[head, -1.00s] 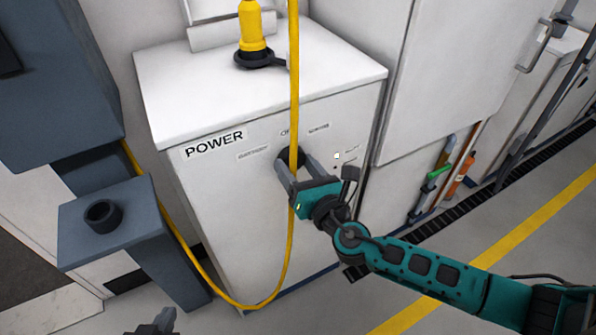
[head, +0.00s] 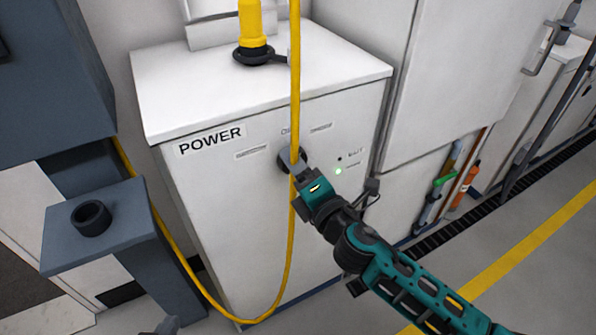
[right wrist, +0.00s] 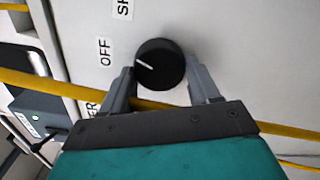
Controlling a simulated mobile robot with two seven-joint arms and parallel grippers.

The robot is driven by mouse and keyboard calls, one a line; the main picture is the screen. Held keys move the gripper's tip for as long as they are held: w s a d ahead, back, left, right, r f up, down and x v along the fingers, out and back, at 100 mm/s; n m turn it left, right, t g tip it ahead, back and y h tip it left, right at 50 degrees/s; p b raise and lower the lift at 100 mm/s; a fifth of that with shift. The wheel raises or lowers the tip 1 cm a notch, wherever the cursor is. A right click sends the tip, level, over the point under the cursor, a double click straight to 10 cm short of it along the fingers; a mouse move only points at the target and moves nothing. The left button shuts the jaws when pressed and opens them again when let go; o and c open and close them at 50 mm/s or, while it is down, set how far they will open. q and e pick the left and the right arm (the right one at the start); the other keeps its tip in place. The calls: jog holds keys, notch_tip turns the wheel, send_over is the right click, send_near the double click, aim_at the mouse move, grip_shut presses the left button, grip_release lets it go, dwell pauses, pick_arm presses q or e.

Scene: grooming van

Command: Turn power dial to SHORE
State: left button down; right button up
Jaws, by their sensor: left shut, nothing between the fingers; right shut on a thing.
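The round black power dial (head: 284,163) is on the front of the white POWER cabinet (head: 225,215). In the right wrist view the dial (right wrist: 165,50) sits between my right gripper's fingers, and its white pointer line points roughly toward the OFF label (right wrist: 105,52). A partly cut-off label starting "SH" (right wrist: 124,8) is further up. My right gripper (head: 300,170) is shut on the dial. My left gripper (head: 168,325) is shut and empty, barely showing at the bottom edge.
A yellow cable (head: 294,80) hangs in front of the dial, close to my right gripper, and loops to the floor. A green light (head: 338,171) glows right of the dial. A grey-blue pedestal (head: 140,205) stands left; a yellow connector (head: 251,25) stands on top.

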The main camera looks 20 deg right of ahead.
pick_arm(q)
jog(key=shift+d, duration=0.1)
pick_arm(e)
jog(key=shift+r+m, duration=0.1)
jog(key=shift+m, duration=1.9)
jog(key=o, duration=1.1)
jog(key=shift+c, duration=0.2)
pick_arm(q)
jog(key=shift+w+d+f+b, duration=0.25)
jog(key=shift+d+b, duration=0.1)
jog(key=shift+b, duration=0.4)
pick_arm(e)
jog(key=v, duration=1.3)
pick_arm(q)
jog(key=shift+a+r, duration=0.1)
pick_arm(e)
jog(key=shift+m, duration=0.3)
